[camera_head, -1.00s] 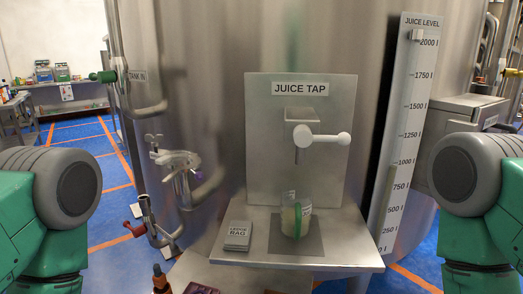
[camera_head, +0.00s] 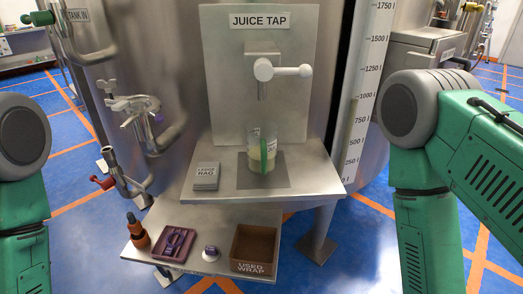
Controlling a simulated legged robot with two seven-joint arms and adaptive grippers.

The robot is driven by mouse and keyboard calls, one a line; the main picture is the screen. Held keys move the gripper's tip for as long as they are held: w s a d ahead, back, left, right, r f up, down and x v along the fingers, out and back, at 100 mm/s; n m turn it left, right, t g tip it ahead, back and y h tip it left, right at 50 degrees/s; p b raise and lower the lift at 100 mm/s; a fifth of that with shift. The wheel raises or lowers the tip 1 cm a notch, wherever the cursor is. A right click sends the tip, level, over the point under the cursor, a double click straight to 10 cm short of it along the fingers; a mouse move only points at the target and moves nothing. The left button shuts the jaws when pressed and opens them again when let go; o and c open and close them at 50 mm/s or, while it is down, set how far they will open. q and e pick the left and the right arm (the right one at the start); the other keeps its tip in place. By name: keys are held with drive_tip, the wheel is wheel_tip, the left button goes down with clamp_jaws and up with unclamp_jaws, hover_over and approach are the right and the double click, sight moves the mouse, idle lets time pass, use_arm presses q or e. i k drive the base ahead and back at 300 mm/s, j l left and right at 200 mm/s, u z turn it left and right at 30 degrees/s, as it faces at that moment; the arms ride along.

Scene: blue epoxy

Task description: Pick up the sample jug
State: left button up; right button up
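The sample jug (camera_head: 256,155) is a clear jug with a green handle and pale liquid in the bottom. It stands upright on a dark grey mat (camera_head: 247,180) on the metal shelf, below the tap spout (camera_head: 262,90). Its handle faces toward me. Both my green arms show at the left and right edges, well apart from the jug. Neither gripper is in the picture.
A folded lever rag (camera_head: 206,175) lies left of the jug. A lower shelf (camera_head: 203,229) holds a brown bottle (camera_head: 137,231), a purple tray (camera_head: 174,244), a small purple-and-white item (camera_head: 211,253) and a brown used-wrap box (camera_head: 255,248). Valves (camera_head: 133,108) stick out at left.

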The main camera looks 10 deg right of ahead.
sight(262, 152)
drive_tip(key=u, duration=0.3)
drive_tip(key=l+u, duration=0.45)
drive_tip(key=k+l+u, duration=0.1)
drive_tip(key=u, duration=0.4)
drive_tip(key=k+l+u, duration=0.15)
drive_tip(key=l+u, duration=0.3)
drive_tip(key=k+l, duration=0.35)
drive_tip(key=l, duration=0.2)
drive_tip(key=i+j, duration=0.15)
